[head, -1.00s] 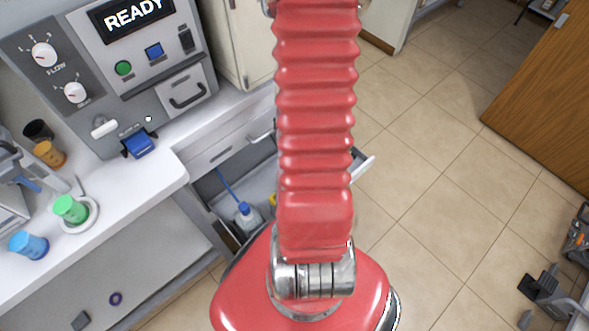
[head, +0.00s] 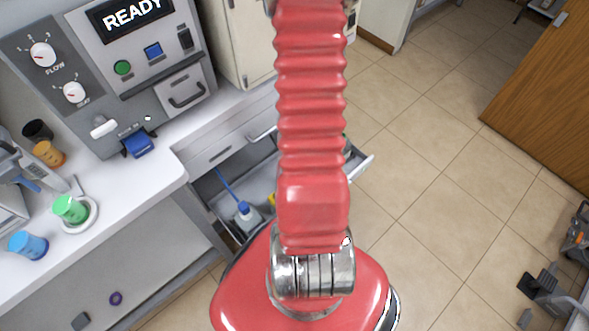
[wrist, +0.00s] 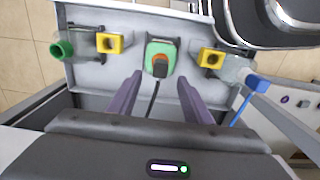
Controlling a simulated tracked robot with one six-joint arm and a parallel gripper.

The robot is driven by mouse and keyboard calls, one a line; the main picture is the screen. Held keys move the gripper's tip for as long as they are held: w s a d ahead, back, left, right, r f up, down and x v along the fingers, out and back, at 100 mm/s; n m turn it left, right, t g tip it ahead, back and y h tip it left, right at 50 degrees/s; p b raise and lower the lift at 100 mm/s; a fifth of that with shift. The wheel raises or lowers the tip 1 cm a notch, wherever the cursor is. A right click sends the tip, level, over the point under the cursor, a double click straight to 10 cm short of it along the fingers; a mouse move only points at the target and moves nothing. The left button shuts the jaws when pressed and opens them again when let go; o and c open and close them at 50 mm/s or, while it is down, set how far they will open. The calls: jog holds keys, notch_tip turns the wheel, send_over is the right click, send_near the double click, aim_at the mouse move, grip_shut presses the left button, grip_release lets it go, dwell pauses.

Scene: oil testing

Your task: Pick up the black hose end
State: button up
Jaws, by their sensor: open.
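In the wrist view, a green block (wrist: 161,49) with an orange insert (wrist: 160,57) sits in the open drawer (wrist: 95,80). The black hose end (wrist: 158,69) shows at the orange insert, and a thin black line runs from it toward my gripper. My gripper (wrist: 160,80) is open, its two purple fingers on either side of the line, with the hose end between or just beyond their tips. I cannot tell the depth gap. In the head view my red arm hides the gripper and hose end.
Yellow holders (wrist: 110,43) stand left and right of the green block, with a green ring (wrist: 63,50) at far left. A blue-capped bottle (head: 247,217) lies in the drawer. The counter (head: 120,195) holds coloured cups.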

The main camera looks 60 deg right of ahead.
jog(key=shift+f, duration=1.05)
jog(key=shift+f, duration=0.1)
jog(key=shift+f, duration=2.5)
jog(key=shift+c, duration=0.7)
jog(key=c, duration=1)
jog(key=shift+w+r, duration=0.1)
jog(key=shift+r, duration=0.1)
jog(key=shift+r, duration=4.85)
